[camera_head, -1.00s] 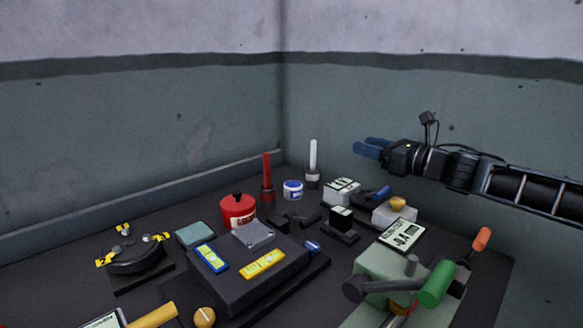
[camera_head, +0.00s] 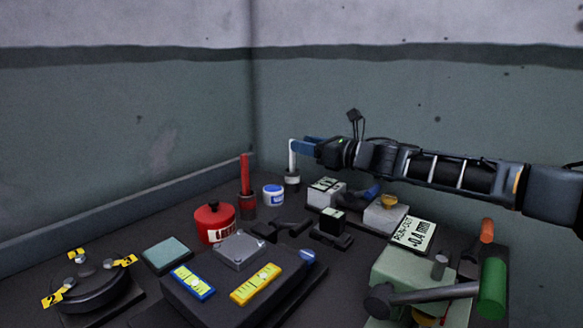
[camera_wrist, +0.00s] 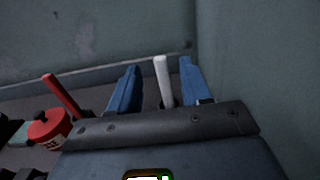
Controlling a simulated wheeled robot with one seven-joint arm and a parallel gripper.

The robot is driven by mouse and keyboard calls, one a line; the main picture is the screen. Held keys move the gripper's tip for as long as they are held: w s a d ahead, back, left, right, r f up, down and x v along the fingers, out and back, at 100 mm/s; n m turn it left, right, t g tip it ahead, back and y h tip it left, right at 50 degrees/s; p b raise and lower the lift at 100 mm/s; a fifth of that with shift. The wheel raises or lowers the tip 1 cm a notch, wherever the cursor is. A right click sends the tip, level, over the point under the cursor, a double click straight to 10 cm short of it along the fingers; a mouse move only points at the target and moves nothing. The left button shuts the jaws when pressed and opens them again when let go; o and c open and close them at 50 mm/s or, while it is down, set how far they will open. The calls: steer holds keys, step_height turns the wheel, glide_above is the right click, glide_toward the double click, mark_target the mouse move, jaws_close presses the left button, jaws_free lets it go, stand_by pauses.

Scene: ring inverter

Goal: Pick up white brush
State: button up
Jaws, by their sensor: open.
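The white brush (camera_head: 292,160) stands upright in a dark holder at the back of the table, near the room's corner. My gripper (camera_head: 298,147) is at the upper part of its handle, with blue fingers pointing left. In the wrist view the white handle (camera_wrist: 162,78) stands between the two open blue fingers (camera_wrist: 158,75), nearer the right one, with gaps visible on both sides. The lower part of the brush is hidden behind the gripper body in the wrist view. I cannot tell exactly how deep the handle sits between the fingers.
A red brush (camera_head: 245,175) stands upright to the left, also in a holder. A white-and-blue jar (camera_head: 273,195) and a red pot (camera_head: 215,223) stand nearby. A small grey box (camera_head: 325,193) lies below my arm. The walls close in behind the brush.

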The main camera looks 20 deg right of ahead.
steer(key=x, duration=0.2)
steer(key=shift+w+a, duration=0.1)
steer(key=shift+w, duration=0.15)
steer(key=shift+c, duration=0.2)
jaws_close()
